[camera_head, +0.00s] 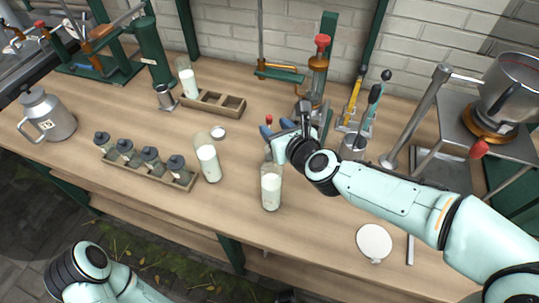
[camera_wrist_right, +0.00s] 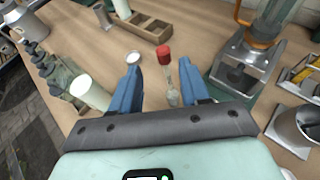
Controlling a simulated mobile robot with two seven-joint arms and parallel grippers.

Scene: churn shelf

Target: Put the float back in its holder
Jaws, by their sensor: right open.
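The float (camera_wrist_right: 171,80), a slim clear glass piece with a red cap, stands between the open fingers of my right gripper (camera_wrist_right: 168,88) in the right wrist view. No finger visibly touches it. In the head view its red cap (camera_head: 269,118) shows just left of my right gripper (camera_head: 277,131); its lower part is hidden. A clear bottle of milk (camera_head: 271,190) stands below the gripper. I cannot tell what the float rests in. I cannot tell for sure which piece is its holder. My left arm shows at the lower left, without its gripper.
A wooden compartment tray (camera_head: 222,103) is at the back and a rack of lidded jars (camera_head: 140,174) at the left. Another milk bottle (camera_head: 207,158) stands between. Behind my gripper is a red-topped press (camera_head: 319,68); a tool stand (camera_head: 350,126) is to its right.

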